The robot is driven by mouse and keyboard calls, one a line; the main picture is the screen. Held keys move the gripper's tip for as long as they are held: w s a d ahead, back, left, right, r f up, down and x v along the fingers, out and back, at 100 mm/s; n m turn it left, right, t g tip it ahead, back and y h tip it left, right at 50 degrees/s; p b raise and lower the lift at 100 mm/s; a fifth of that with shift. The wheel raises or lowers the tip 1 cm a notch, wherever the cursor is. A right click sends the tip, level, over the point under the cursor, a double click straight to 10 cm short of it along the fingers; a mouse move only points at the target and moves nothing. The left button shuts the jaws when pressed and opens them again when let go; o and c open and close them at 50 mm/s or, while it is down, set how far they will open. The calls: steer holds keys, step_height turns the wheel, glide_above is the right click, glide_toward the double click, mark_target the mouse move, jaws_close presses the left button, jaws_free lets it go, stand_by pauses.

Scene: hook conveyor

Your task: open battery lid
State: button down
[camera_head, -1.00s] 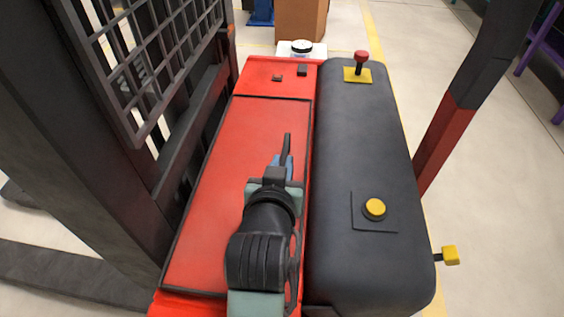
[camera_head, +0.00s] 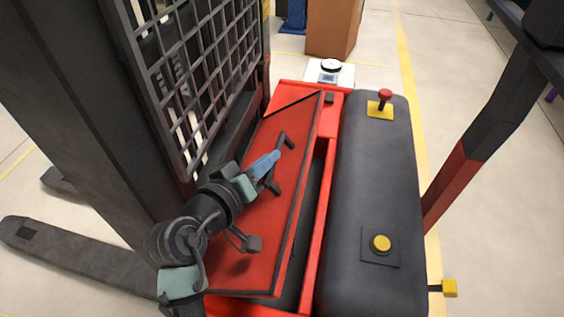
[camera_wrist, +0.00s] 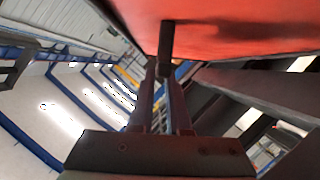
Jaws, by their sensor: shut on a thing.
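The red battery lid (camera_head: 270,215) is tilted up in the head view, its right edge raised above the red body and its left side low by the mast. A dark gap shows under the raised edge. A black bar handle (camera_head: 283,142) stands on the lid. My gripper (camera_head: 274,158) is shut on the handle, coming from the lower left. In the wrist view my gripper (camera_wrist: 165,75) has its fingers closed at the dark handle (camera_wrist: 166,40), with the red lid (camera_wrist: 240,28) behind it.
A black rounded cover (camera_head: 375,200) with a yellow button (camera_head: 381,244) and a red knob (camera_head: 385,96) lies right of the lid. A black mesh guard (camera_head: 205,75) rises close on the left. A black and red post (camera_head: 452,185) stands at right.

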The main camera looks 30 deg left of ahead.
steer(key=shift+s+a+r, duration=0.25)
steer(key=shift+a+r, duration=0.35)
steer(key=shift+a, duration=0.2)
steer(key=shift+s+a+r+p, duration=0.15)
steer(key=shift+a+p, duration=0.15)
steer(key=shift+a, duration=0.25)
steer(key=c, duration=0.9)
jaws_free()
steer(key=shift+d, duration=0.1)
step_height(320, 180, up, 10)
steer(key=shift+f+p, duration=0.15)
steer(key=shift+p, duration=0.6)
